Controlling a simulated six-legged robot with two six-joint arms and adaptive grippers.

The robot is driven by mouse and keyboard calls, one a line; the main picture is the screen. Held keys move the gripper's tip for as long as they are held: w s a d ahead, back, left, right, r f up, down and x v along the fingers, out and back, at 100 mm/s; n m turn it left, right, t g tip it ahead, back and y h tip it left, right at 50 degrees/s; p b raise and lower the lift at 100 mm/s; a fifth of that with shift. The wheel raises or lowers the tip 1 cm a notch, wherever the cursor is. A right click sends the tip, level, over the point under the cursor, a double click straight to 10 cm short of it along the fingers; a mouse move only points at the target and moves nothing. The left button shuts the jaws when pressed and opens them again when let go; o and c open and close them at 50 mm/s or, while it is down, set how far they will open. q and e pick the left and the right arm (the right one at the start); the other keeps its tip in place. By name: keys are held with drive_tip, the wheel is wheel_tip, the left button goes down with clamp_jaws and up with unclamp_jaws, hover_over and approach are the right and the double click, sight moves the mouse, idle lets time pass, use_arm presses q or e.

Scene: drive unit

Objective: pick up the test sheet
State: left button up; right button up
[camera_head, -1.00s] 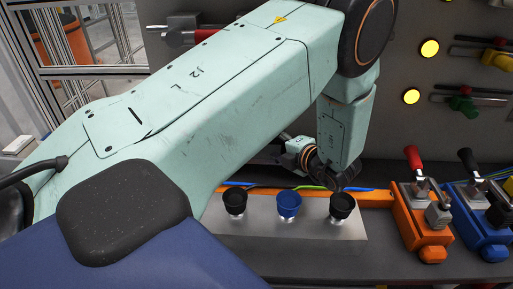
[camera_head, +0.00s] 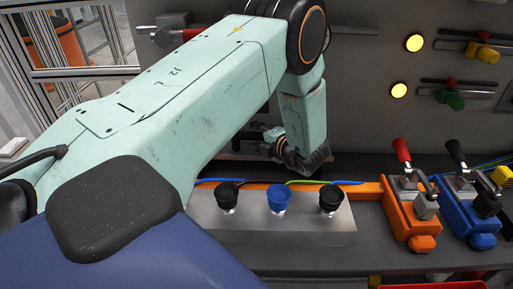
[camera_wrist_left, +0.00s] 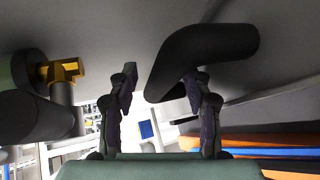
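I cannot make out a test sheet in either view. In the head view my left arm reaches across to the back panel, and its wrist hangs behind the row of push buttons. My right gripper is in neither view.
A grey box with black and blue buttons (camera_head: 279,200) stands on the bench. An orange clamp unit (camera_head: 410,212) and a blue one (camera_head: 472,208) stand at right. A red tray edge (camera_head: 430,284) shows at the bottom right. The back panel carries yellow lamps (camera_head: 414,43) and handles.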

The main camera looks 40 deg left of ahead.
use_arm(q)
drive_tip(key=shift+a+f, duration=0.15)
drive_tip(key=shift+a, duration=0.15)
drive_tip(key=c, duration=0.3)
drive_tip(key=shift+w+d, duration=0.1)
drive_tip(key=shift+d, duration=0.2)
drive_tip(key=c, duration=0.4)
drive_tip(key=shift+c, duration=1.1)
drive_tip(key=shift+a, duration=0.15)
clamp_jaws()
drive_tip(key=shift+r, duration=0.2)
